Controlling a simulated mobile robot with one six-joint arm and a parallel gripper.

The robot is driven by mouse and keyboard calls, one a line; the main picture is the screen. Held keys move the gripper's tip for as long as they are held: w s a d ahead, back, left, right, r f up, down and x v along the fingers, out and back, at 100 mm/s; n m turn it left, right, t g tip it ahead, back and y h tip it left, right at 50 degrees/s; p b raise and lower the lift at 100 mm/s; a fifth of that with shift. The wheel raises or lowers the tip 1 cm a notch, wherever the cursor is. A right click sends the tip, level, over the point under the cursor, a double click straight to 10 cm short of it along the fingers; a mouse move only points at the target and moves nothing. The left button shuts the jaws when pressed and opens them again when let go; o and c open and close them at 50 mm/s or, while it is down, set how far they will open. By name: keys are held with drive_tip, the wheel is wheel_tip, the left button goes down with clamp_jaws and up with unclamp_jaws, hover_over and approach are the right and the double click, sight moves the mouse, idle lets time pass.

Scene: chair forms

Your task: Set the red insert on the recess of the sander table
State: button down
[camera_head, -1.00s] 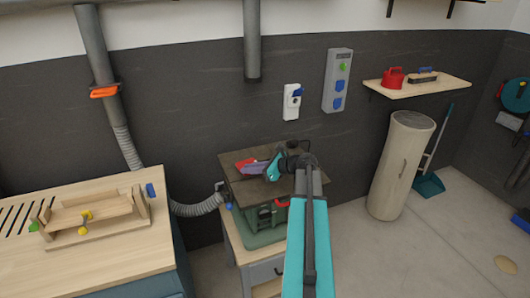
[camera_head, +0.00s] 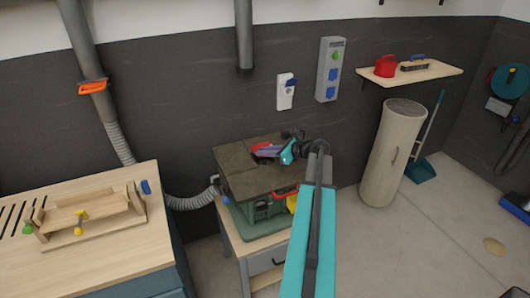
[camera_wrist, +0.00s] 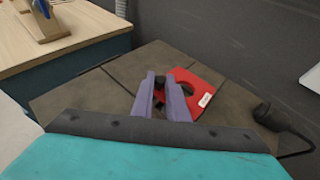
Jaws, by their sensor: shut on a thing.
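The red insert (camera_wrist: 201,98) is a flat plate with a curved opening and a small white label, held by my gripper (camera_wrist: 166,92). The two purple fingers are shut on its left part in the wrist view. In the head view, the insert (camera_head: 262,148) shows just left of the gripper (camera_head: 275,152), over the back part of the sander table. The sander table (camera_head: 238,182) has a dark brown top with seams; its top (camera_wrist: 95,97) fills the middle of the wrist view. I cannot tell whether the insert touches the top.
A wooden workbench (camera_head: 110,252) with a wooden jig (camera_head: 85,215) stands at the left. A grey hose (camera_head: 190,203) runs to the sander. The dark wall (camera_head: 185,110) is close behind. A beige cylinder (camera_head: 390,155) stands at the right; the floor in front of it is clear.

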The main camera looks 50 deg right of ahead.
drive_tip(key=shift+f+b, duration=0.6)
drive_tip(key=shift+f, duration=0.35)
drive_tip(key=shift+s+f+b, duration=0.1)
drive_tip(key=shift+f+b, duration=0.4)
drive_tip(key=shift+f, duration=0.95)
idle(1.6)
drive_tip(key=c, duration=1.7)
unclamp_jaws()
drive_tip(key=shift+o, duration=0.2)
drive_tip(key=shift+s+d, duration=0.1)
drive_tip(key=shift+s, duration=0.05)
drive_tip(key=b+v, duration=0.4)
drive_tip(key=v, duration=0.8)
drive_tip(key=shift+s+r, duration=0.1)
drive_tip(key=shift+r, duration=0.05)
drive_tip(key=shift+s+d+r, duration=0.1)
drive_tip(key=shift+s+r, duration=0.2)
drive_tip(key=shift+s, duration=0.25)
